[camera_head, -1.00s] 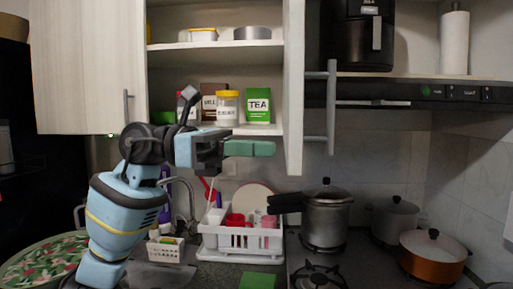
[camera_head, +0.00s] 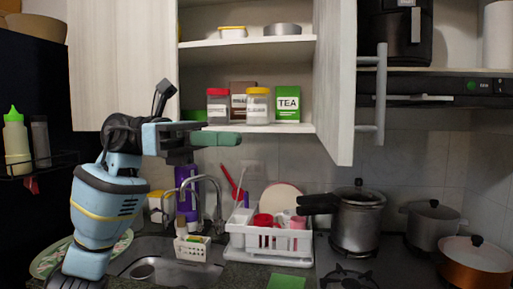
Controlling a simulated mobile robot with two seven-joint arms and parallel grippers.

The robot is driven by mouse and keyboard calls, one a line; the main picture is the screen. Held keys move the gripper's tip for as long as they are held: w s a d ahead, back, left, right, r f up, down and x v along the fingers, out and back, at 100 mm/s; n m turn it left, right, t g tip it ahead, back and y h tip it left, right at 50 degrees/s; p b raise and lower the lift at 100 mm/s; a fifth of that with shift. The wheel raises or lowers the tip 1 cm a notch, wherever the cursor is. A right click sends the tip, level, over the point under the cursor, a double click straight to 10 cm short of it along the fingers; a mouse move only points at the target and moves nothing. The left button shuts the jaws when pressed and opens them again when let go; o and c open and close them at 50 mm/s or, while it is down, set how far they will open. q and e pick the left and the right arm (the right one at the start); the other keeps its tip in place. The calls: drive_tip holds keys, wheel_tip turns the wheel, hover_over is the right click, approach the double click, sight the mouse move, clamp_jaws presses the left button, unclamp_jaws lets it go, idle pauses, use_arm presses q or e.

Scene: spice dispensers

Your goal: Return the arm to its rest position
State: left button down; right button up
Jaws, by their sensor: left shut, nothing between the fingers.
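My left arm (camera_head: 104,200) rises from the lower left, bent at the elbow, in front of the sink. Its left gripper (camera_head: 232,139) points right, just below and in front of the lower cabinet shelf. The green fingers are together with nothing held. A red-lidded jar (camera_head: 217,107), a yellow-lidded jar (camera_head: 258,106) and a green tea box (camera_head: 288,104) stand on that shelf, apart from the gripper. My right gripper is not in view.
The right cabinet door (camera_head: 335,80) stands open. Below are a white dish rack (camera_head: 268,243), a faucet (camera_head: 217,195), a sink (camera_head: 150,262) and a purple bottle (camera_head: 188,195). A pressure cooker (camera_head: 357,218) and other pots stand on the stove. A dark shelf with bottles is at left.

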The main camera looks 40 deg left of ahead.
use_arm(q)
drive_tip(key=v, duration=0.3)
drive_tip(key=shift+s, duration=0.3)
